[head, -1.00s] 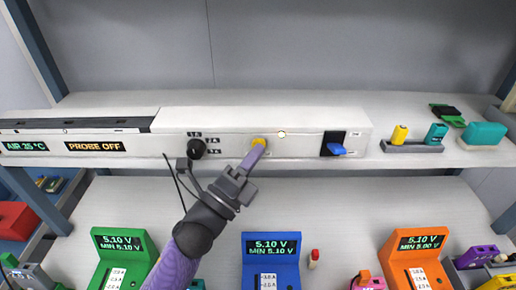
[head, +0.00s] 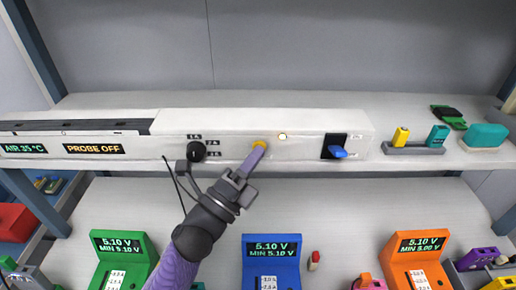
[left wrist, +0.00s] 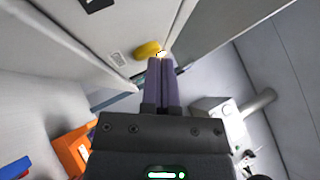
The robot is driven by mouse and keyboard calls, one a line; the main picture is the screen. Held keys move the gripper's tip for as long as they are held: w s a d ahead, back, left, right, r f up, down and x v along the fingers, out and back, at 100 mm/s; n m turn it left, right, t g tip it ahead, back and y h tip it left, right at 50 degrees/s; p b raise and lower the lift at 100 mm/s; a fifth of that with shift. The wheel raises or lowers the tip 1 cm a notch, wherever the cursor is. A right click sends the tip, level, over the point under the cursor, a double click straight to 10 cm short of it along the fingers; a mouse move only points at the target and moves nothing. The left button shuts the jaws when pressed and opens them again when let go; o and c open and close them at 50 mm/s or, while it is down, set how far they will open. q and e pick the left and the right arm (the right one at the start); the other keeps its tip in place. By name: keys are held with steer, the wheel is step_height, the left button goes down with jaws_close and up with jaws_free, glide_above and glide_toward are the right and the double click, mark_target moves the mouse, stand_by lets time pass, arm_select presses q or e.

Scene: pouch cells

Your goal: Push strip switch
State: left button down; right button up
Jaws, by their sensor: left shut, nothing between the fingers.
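A long white strip housing (head: 230,120) runs along the shelf. Its front carries a round yellow button (head: 259,143), a small lit lamp (head: 282,136), a black knob (head: 196,151) and a blue lever (head: 338,152) on a black plate. My left gripper (head: 257,152) is shut and empty, its purple fingertips at the lower edge of the yellow button. In the left wrist view the yellow button (left wrist: 147,49) lies just left of the fingertips (left wrist: 160,62). I cannot tell whether they touch it. My right gripper is not in view.
Displays read PROBE OFF (head: 94,148) and an air temperature (head: 24,148). Below stand a green meter (head: 120,250), a blue meter (head: 271,250) and an orange meter (head: 420,250). Yellow (head: 401,136) and teal (head: 437,135) blocks sit at the shelf's right. The shelf underside is clear around my arm.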

arm_select(q)
steer(key=shift+s+r, duration=0.2)
steer(key=shift+s, duration=0.05)
steer(key=shift+s+d+f+p, duration=0.15)
steer(key=shift+s+p, duration=0.25)
steer(key=shift+s, duration=0.9)
steer(key=shift+s+a+f+p, duration=0.1)
steer(key=shift+s+p, duration=0.3)
steer(key=shift+s, duration=0.85)
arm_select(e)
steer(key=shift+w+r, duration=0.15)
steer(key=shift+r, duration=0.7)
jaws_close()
